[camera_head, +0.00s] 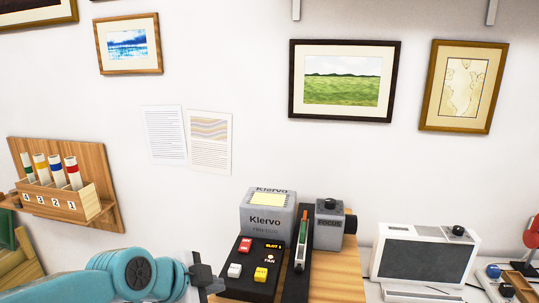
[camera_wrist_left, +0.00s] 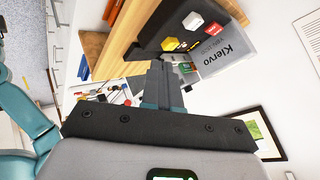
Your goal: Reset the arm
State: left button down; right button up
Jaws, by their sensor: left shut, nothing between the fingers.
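My left arm (camera_head: 130,275) is teal and comes in from the lower left in the head view. Its dark gripper (camera_head: 208,280) is just left of the black button panel of the grey Klervo device (camera_head: 267,214). In the left wrist view the gripper's fingers (camera_wrist_left: 167,85) are together and hold nothing. The Klervo device (camera_wrist_left: 222,50) and its button panel lie beyond the fingertips there. I cannot tell from the head view whether the gripper touches the panel. My right gripper is not in view.
A grey FOCUS unit (camera_head: 330,222) and a black rail (camera_head: 298,262) stand right of the Klervo device on a wooden surface (camera_head: 345,275). A white-framed monitor (camera_head: 425,254) is further right. A wall rack (camera_head: 65,195) holds several tubes at left. Framed prints (camera_head: 344,80) hang above.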

pick_arm(q)
jog(key=s+a+f+n+g+y, duration=0.15)
jog(key=f+n, duration=0.25)
jog(key=f, duration=0.8)
jog(key=s+f+n+g, duration=0.2)
jog(key=s+f+n, duration=0.15)
jog(key=f, duration=0.95)
jog(key=s+f+n+g, duration=0.3)
jog(key=s+f+n, duration=0.7)
jog(key=s+f, duration=0.6)
jog(key=shift+s+d+f+n+g, duration=0.15)
jog(key=shift+s+f+n+g, duration=0.15)
jog(key=shift+s, duration=0.8)
dwell(0.5)
